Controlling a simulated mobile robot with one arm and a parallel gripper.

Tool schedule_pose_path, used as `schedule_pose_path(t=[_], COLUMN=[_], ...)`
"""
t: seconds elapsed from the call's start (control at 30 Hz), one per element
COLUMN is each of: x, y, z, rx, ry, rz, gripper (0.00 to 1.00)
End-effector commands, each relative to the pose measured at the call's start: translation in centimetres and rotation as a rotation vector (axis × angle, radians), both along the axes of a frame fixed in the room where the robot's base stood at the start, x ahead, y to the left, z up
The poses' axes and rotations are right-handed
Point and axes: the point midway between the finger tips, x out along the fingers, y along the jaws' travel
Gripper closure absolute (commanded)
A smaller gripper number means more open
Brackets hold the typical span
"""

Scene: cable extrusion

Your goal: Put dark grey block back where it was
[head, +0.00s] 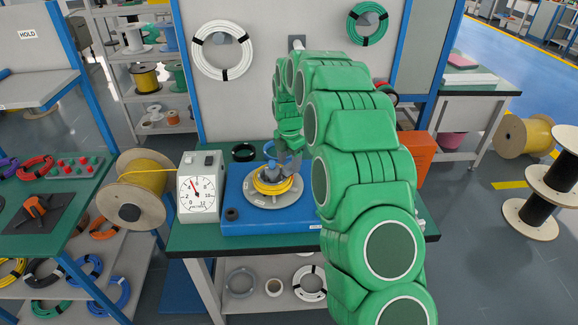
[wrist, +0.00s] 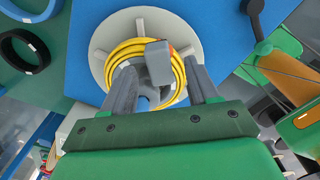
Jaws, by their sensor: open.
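The dark grey block (wrist: 159,62) shows in the wrist view at the yellow cable coil (wrist: 127,52), in front of part of its ring. The coil lies on a round grey spoked reel plate (wrist: 100,43). My gripper (wrist: 160,72) is open, with one finger on each side of the block. I cannot tell whether either finger touches it. In the head view my gripper (head: 287,158) is low over the yellow coil (head: 272,184) on the blue machine base (head: 238,205). I cannot clearly make out the block in the head view.
A dial gauge box (head: 199,187) stands left of the reel plate, with a yellow cable spool (head: 153,187) beyond it. A black ring (head: 243,152) lies behind the base. An orange panel (head: 419,160) stands at the right. My arm hides the table's right part.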

Motion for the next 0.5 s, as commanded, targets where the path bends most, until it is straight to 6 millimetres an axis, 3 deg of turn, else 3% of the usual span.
schedule_pose_path(t=[0.3, 0.5], x=[0.4, 0.3], y=[0.0, 0.0], z=[4.7, 5.4], rx=[0.001, 0.000], ry=[-0.004, -0.001], rz=[0.000, -0.001], gripper=[0.41, 0.41])
